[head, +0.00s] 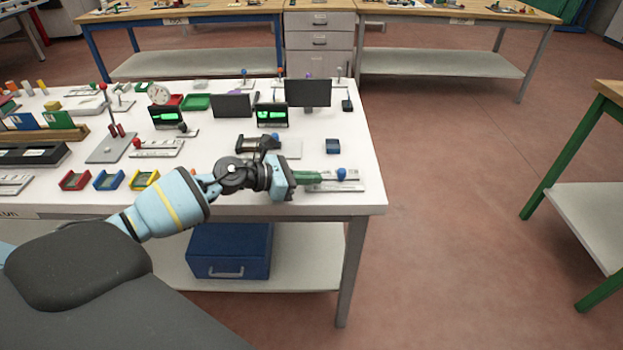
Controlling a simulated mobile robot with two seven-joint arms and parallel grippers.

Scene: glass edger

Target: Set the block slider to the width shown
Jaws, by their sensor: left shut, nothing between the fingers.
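A slider with a blue round knob (341,174) lies near the table's front right corner, on a pale grey rail (338,187) with dark marks. My left gripper (314,177) is shut and empty, just left of this knob and over the rail's left part. A green piece shows at its front; I cannot tell whether it is the fingers or part of the slider. Contact with the knob cannot be made out. A small black screen (272,115) with a green shape stands farther back, and a similar screen (168,117) stands to its left. My right gripper is not in view.
The white table (370,160) holds red, blue and yellow trays (108,180), a red-knob slider (158,148) and dark panels (308,92) at the back. A small dark blue block (333,146) stands behind the blue knob.

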